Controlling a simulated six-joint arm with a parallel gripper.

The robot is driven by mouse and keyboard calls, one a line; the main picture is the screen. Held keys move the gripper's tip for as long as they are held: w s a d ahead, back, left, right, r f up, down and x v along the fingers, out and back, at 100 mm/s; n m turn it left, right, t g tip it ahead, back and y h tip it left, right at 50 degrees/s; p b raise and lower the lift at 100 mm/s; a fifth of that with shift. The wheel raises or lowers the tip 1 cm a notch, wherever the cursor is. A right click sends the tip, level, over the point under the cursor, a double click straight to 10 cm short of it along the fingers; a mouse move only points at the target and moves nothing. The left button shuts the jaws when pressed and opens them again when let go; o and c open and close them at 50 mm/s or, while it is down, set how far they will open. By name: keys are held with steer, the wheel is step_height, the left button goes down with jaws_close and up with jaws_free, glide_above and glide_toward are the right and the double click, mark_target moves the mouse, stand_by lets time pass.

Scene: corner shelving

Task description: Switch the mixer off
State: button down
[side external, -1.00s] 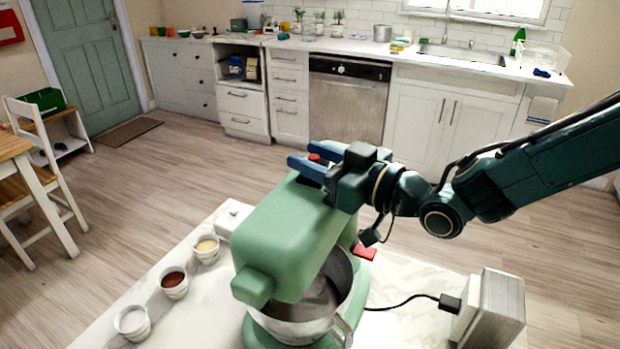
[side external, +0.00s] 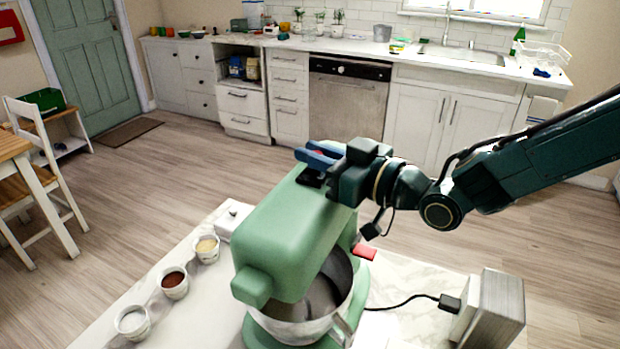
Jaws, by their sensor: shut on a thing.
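The green stand mixer (side external: 292,225) stands on the white marble counter with its head over a metal bowl (side external: 300,322). My gripper (side external: 311,156) is at the rear top of the mixer head, coming from the right. A red lever (side external: 365,251) sticks out at the mixer's right side, apart from my gripper. The bowl's inside is partly hidden by the head.
Several small cups, one with brown powder (side external: 174,284), stand left of the mixer. A white box (side external: 232,219) lies behind them. A black cable (side external: 405,300) runs right to a plug at a pale block (side external: 495,310). The counter between is clear.

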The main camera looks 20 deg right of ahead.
steer(key=shift+w+d, duration=0.75)
steer(key=shift+d, duration=0.1)
steer(key=c, duration=1.4)
jaws_free()
steer(key=v, duration=1.3)
steer(key=shift+s+d, duration=0.2)
steer(key=shift+s, duration=0.15)
steer(key=shift+r, duration=0.1)
